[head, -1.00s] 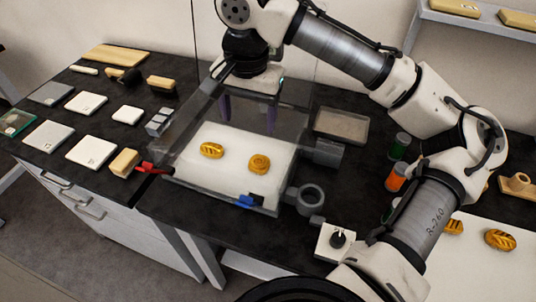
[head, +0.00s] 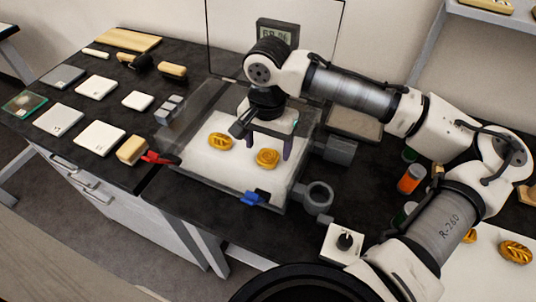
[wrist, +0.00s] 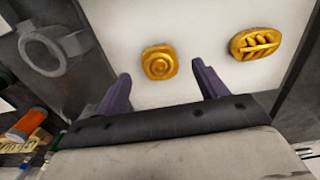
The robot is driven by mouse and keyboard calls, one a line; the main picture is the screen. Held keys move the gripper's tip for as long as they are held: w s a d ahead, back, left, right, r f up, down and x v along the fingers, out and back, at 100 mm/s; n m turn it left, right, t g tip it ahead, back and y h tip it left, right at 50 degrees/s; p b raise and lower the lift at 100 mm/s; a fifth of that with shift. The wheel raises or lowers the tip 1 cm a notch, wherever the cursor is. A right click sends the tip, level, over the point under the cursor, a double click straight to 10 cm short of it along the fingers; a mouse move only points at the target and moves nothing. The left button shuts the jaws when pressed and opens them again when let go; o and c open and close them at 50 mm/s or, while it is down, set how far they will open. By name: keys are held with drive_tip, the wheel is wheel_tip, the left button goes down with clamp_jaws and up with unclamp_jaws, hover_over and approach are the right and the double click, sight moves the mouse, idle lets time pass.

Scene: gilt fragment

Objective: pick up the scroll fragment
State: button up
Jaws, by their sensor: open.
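The scroll fragment (head: 267,157) is a small rounded gold piece with a spiral relief. It lies on a white pad (head: 212,170) inside a clear-walled case (head: 196,106). In the wrist view the scroll fragment (wrist: 159,62) appears beyond and between the two purple fingers. My gripper (head: 270,147) is open and empty, pointing down over the pad close to the scroll fragment. The fingers also show in the wrist view (wrist: 161,76), spread wider than the fragment. I cannot tell the exact height of the fingertips above the pad.
A gold leaf-patterned fragment (head: 220,141) lies left of the scroll one. The case walls surround the pad. A blue clip (head: 251,198) and a red clamp (head: 160,158) sit at its edges. A grey ring (head: 318,195) and a knob box (head: 342,243) stand to the right.

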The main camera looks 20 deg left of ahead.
sight(268, 154)
wheel_tip(268, 154, down, 3)
drive_tip(key=shift+w+f, duration=0.1)
drive_tip(key=shift+c, duration=0.3)
drive_tip(key=c, duration=1)
